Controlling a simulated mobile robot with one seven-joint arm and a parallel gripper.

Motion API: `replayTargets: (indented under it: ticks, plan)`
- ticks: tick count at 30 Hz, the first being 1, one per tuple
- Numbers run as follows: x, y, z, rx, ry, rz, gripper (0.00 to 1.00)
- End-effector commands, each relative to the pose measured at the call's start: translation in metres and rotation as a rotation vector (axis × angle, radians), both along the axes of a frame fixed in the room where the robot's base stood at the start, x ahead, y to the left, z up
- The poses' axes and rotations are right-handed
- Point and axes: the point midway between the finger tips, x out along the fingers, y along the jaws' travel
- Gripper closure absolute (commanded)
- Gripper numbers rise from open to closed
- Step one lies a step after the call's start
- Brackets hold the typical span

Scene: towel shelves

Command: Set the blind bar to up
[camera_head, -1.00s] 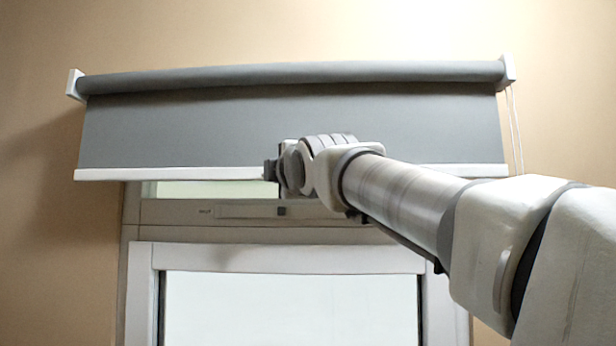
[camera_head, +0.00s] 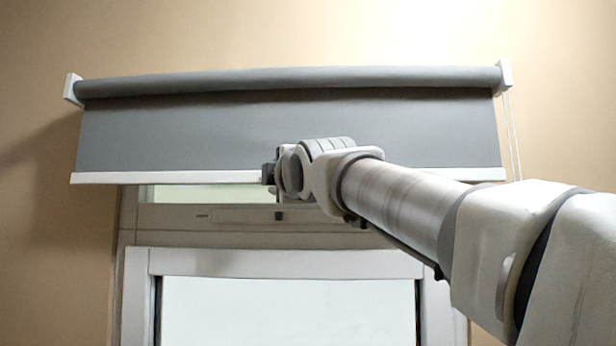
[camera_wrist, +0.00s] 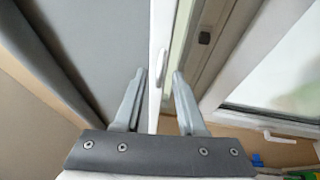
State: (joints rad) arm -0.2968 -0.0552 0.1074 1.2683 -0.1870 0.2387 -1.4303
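The grey roller blind (camera_head: 190,130) hangs from a roller at the top of the wall, with a short length of fabric out. Its white bottom bar (camera_head: 150,178) crosses the top of the window. My gripper (camera_head: 268,172) is at the bar, left of its middle; my wrist hides part of the bar in the head view. In the wrist view, the white bar (camera_wrist: 163,30) runs between the two fingers of my gripper (camera_wrist: 160,76). The fingers are apart, one on each side of the bar, and no firm contact shows.
The white window frame (camera_head: 280,263) and a frame rail with a small dark latch (camera_head: 279,216) lie below the bar. A pull cord (camera_head: 513,135) hangs at the blind's right end. Bare wall (camera_head: 45,220) is at the left.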

Motion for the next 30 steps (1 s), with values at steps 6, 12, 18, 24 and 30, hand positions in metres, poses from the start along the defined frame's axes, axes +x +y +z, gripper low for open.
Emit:
replayTargets:
  ticks: [6,12,18,24,30]
  plan:
    - [-0.029,-0.011,-0.005,0.001,-0.003,0.000,0.60]
    - [-0.068,-0.025,-0.011,0.002,-0.003,0.001,0.60]
    - [-0.108,-0.041,-0.017,0.002,-0.002,0.001,0.60]
    - [-0.141,-0.053,-0.019,0.000,-0.004,0.001,0.60]
    - [-0.157,-0.059,-0.021,0.000,-0.001,0.000,0.60]
